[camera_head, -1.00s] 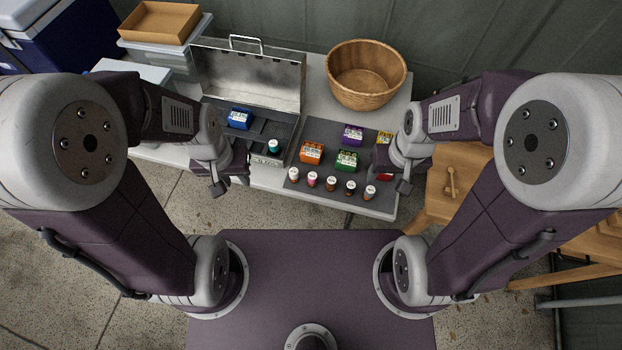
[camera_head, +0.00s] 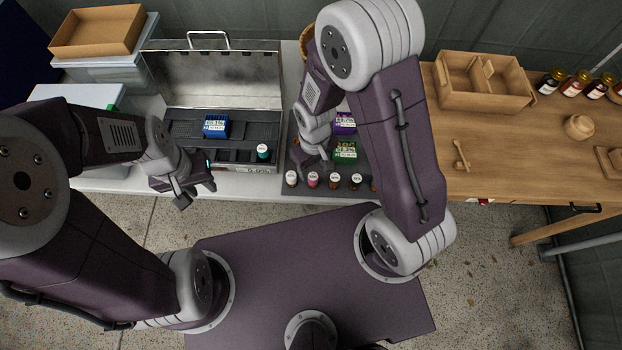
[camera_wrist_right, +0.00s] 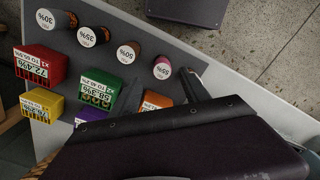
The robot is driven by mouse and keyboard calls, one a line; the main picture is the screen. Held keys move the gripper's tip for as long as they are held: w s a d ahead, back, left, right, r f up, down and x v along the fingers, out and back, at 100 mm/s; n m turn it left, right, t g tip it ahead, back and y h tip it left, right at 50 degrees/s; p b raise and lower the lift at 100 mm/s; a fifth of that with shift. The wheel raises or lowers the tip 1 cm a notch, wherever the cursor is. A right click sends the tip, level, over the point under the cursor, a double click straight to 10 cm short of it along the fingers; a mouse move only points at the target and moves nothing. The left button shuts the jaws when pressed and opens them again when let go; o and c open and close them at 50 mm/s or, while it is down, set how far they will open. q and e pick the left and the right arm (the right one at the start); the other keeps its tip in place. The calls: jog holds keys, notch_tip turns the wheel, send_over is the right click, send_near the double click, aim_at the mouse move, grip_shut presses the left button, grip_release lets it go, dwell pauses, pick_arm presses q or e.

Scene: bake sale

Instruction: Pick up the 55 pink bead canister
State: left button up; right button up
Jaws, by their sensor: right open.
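The pink bead canister (camera_head: 312,180) stands upright in the front row of small canisters on the dark mat. In the right wrist view its white lid reads 55% (camera_wrist_right: 162,69). My right gripper (camera_head: 314,162) is open and empty, just behind the pink canister and above the mat. My left gripper (camera_head: 194,192) appears open and empty, in front of the metal case.
Canisters stand close on both sides of the pink one, including a 50% canister (camera_wrist_right: 126,52). Behind them are a green box (camera_head: 345,153), a purple box (camera_head: 344,124) and an orange box (camera_wrist_right: 156,100). An open metal case (camera_head: 210,80) is left; a wooden table (camera_head: 500,150) is right.

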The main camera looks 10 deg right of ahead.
aim_at(312, 175)
jog(key=shift+s+f, duration=0.1)
jog(key=shift+f, duration=0.15)
jog(key=f+b, duration=0.1)
jog(key=f, duration=0.3)
jog(key=shift+a, duration=0.2)
jog(key=shift+f, duration=0.3)
jog(key=shift+r, duration=0.1)
jog(key=c, duration=0.3)
grip_shut()
